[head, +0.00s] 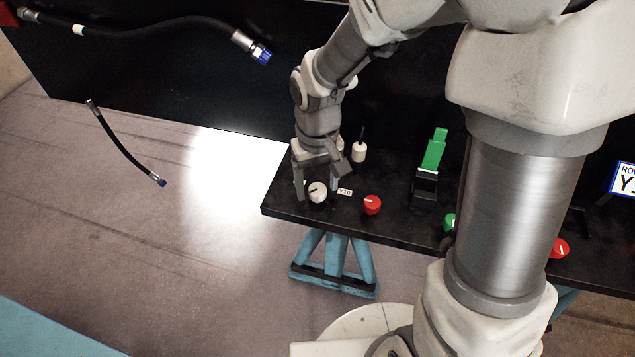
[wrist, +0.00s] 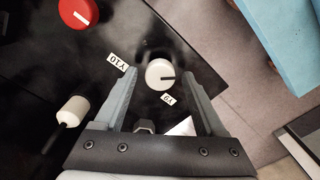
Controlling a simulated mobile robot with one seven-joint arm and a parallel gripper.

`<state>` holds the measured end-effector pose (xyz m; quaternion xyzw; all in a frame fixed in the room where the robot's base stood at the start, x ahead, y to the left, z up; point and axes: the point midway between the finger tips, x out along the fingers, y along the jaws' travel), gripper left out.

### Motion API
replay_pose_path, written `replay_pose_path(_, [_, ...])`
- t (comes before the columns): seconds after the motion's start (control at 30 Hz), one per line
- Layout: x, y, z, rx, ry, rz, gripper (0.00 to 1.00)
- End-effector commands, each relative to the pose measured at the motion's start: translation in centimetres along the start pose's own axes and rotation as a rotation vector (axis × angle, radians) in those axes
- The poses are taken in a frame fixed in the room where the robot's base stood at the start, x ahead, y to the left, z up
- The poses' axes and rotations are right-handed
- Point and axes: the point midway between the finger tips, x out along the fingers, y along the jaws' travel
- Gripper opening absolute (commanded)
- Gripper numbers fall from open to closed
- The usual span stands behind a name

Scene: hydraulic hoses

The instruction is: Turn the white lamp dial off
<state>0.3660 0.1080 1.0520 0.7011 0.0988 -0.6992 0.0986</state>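The white dial (head: 318,192) sits near the left end of the black bench top. It also shows in the wrist view (wrist: 158,74), with a dark pointer line on its face running toward the right. My gripper (head: 319,195) is over the dial, pointing down. In the wrist view my gripper (wrist: 168,82) is open, with one finger to each side of the dial and a gap to both. The fingers appear apart from the dial. A label reading Y9 (wrist: 167,98) lies beside the dial.
A red dial (head: 372,204) and a Y10 label (head: 344,192) are to the right. A white-handled lever (head: 359,151) stands behind. The bench's left edge is close to the white dial.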

Motion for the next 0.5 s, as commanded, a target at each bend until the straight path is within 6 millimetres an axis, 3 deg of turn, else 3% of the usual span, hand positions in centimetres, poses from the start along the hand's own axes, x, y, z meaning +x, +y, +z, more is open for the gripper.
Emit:
replay_pose_path(0.33, [-0.2, 0.0, 0.0, 0.0, -0.001, 0.0, 0.77])
replay_pose_path(0.5, [-2.2, 0.0, 0.0, 0.0, 0.002, 0.001, 0.77])
